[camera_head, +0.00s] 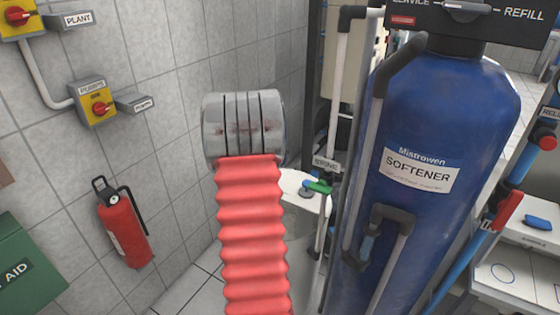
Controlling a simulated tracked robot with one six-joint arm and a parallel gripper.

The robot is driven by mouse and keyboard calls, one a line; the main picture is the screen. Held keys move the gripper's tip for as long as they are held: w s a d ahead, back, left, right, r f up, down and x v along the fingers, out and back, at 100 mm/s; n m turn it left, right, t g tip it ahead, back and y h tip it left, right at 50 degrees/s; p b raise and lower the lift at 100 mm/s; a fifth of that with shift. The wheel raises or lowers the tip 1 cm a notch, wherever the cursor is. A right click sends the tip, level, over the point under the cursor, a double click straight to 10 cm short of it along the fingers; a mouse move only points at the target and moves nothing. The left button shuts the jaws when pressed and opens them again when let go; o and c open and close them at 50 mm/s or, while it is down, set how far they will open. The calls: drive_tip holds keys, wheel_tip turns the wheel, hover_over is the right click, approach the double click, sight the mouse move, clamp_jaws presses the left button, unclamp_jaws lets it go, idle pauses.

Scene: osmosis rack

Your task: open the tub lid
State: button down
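A white, rounded surface (292,183) shows low in the middle, between my arm and the blue softener vessel. It may be the top of the tub; a small grey-blue knob (305,193) sits on it. My arm and the vessel's pipes hide much of it, so I cannot tell whether a lid is shut. A small label (326,164) above it is hard to read. My arm, with a red ribbed sleeve and a worn metal drum, rises in front. My gripper is not in view.
The large blue softener vessel (440,130) with grey pipes fills the right. A green-handled valve (318,187) is beside the white surface. A red extinguisher (125,230), switch boxes (95,102) and a green first-aid box (25,265) are at the left tiled wall.

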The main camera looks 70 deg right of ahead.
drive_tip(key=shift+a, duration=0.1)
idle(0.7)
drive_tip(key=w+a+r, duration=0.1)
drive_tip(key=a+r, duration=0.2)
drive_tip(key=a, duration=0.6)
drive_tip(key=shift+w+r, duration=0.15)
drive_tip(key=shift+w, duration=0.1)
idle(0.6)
